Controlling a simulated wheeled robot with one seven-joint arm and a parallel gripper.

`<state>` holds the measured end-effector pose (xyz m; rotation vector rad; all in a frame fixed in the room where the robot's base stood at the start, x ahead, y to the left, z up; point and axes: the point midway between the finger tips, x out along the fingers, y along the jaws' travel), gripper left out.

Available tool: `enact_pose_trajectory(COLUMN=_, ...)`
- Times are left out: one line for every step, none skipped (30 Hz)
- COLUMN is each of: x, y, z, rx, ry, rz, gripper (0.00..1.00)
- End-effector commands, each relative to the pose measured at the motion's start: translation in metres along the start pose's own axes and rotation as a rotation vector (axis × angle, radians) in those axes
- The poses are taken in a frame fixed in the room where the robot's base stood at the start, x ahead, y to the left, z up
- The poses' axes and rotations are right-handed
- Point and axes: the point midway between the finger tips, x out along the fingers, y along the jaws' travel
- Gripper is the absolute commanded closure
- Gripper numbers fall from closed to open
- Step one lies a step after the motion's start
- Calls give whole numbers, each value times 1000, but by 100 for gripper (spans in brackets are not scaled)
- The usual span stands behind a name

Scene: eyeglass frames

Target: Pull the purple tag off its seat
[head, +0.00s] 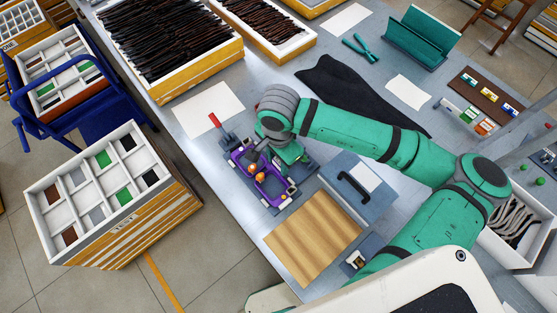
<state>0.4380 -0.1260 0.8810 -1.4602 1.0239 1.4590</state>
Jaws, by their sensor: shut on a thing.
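A purple piece (264,190), shaped like an open frame, lies on a grey base on the table, with orange parts inside its outline. I take it for the purple tag or its holder; the tag's own edges are too small to tell apart. My gripper (253,157) reaches down from the upper right to the piece's upper end. Its fingers are shut on a small part there, which appears to be the purple tag. The fingertips and the grip itself are mostly hidden. I cannot tell whether the tag is seated or lifted.
A red-handled tool (215,121) stands just upper left of the purple piece. A blue-grey box (352,185) with a black handle and a wooden board (312,244) lie to the right and below. A white paper (208,110) lies above. Trays of dark frames (168,50) stand behind.

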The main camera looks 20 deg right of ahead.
Motion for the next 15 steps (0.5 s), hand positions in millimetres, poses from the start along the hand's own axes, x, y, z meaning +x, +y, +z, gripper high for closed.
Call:
enact_pose_trajectory(x=-3, y=0, z=0, rx=-1, ry=1, rz=-1, gripper=87)
enact_pose_trajectory(x=-4, y=0, z=0, rx=-1, ry=1, rz=-1, gripper=87)
enact_pose_trajectory(x=-6, y=0, z=-1, rx=0, ry=1, rz=0, gripper=87)
enact_pose_trajectory(x=-8, y=0, z=-1, rx=0, ry=1, rz=-1, gripper=87)
enact_pose_trajectory(x=-10, y=0, z=-1, rx=1, ry=2, rz=-1, gripper=87)
enact_pose_trajectory(x=-12, y=0, z=-2, rx=1, ry=2, rz=-1, gripper=87)
enact_pose_trajectory(x=-13, y=0, z=-1, rx=1, ry=2, rz=0, gripper=87)
enact_pose_trajectory(x=-14, y=1, z=-1, rx=1, ry=2, rz=0, gripper=87)
enact_pose_trajectory(x=-16, y=1, z=-1, rx=1, ry=1, rz=0, gripper=87)
enact_pose_trajectory(x=-18, y=1, z=-1, rx=1, ry=1, rz=1, gripper=87)
enact_pose_trajectory(x=-20, y=1, z=-1, rx=1, ry=2, rz=0, gripper=87)
enact_pose_trajectory(x=-22, y=1, z=-1, rx=1, ry=2, rz=0, gripper=87)
enact_pose_trajectory(x=-23, y=1, z=-1, rx=1, ry=3, rz=0, gripper=87)
enact_pose_trajectory(x=-25, y=1, z=-1, rx=1, ry=2, rz=0, gripper=87)
enact_pose_trajectory(x=-27, y=0, z=-1, rx=1, ry=1, rz=0, gripper=87)
